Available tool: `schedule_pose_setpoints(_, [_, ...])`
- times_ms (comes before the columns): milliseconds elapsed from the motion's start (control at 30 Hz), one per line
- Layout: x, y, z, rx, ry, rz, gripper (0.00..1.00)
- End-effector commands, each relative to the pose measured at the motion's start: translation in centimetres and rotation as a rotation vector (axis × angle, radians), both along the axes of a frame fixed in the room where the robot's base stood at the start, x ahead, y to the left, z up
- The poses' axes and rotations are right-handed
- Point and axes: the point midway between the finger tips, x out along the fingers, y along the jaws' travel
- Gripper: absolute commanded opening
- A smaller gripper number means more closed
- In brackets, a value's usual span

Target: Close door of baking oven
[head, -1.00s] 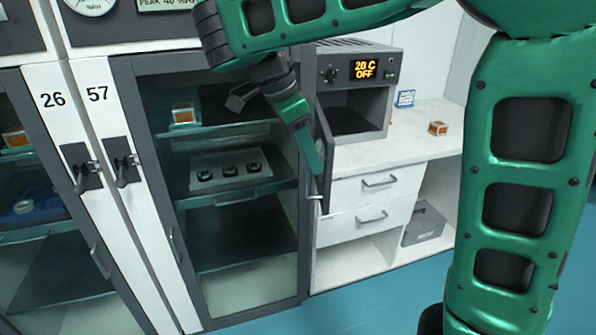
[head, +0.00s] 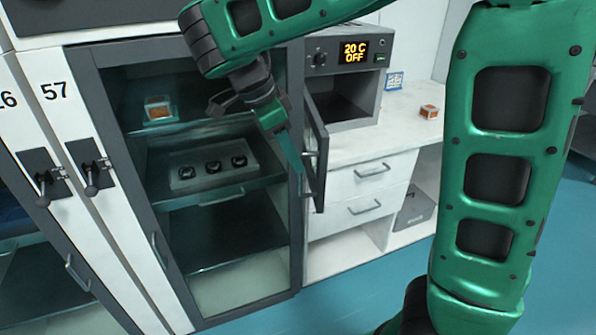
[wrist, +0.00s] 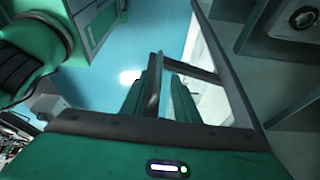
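The baking oven (head: 318,68) is a grey box on the white counter, with a display reading "20 C OFF". Its dark framed door (head: 317,150) stands open, swung out at the oven's left side, and is seen nearly edge-on. The dark chamber (head: 350,101) is exposed. My gripper (head: 296,168) is at the outer face of the door, by its handle. In the wrist view the green fingers (wrist: 162,95) are close together on either side of a grey bar, which looks like the handle; the door frame (wrist: 228,70) is right of them. The exact contact is hard to see.
A glass-fronted cabinet (head: 293,235) marked 57 stands left of the oven, close to my gripper. A small orange-and-white box (head: 429,111) and a blue-white card (head: 394,81) are on the counter (head: 400,130). Drawers (head: 372,172) lie below. The blue floor in front is clear.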

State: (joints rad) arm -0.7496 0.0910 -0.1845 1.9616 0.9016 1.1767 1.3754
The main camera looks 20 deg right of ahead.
Motion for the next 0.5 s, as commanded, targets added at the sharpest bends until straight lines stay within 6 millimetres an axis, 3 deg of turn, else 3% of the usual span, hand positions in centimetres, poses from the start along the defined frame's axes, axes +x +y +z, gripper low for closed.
schedule_pose_setpoints(200, [-0.2, -1.4, -3.2, -0.001, 0.002, -0.001, 0.28])
schedule_pose_setpoints(500, [-0.2, -2.0, -5.1, 0.001, -0.001, 0.001, 0.28])
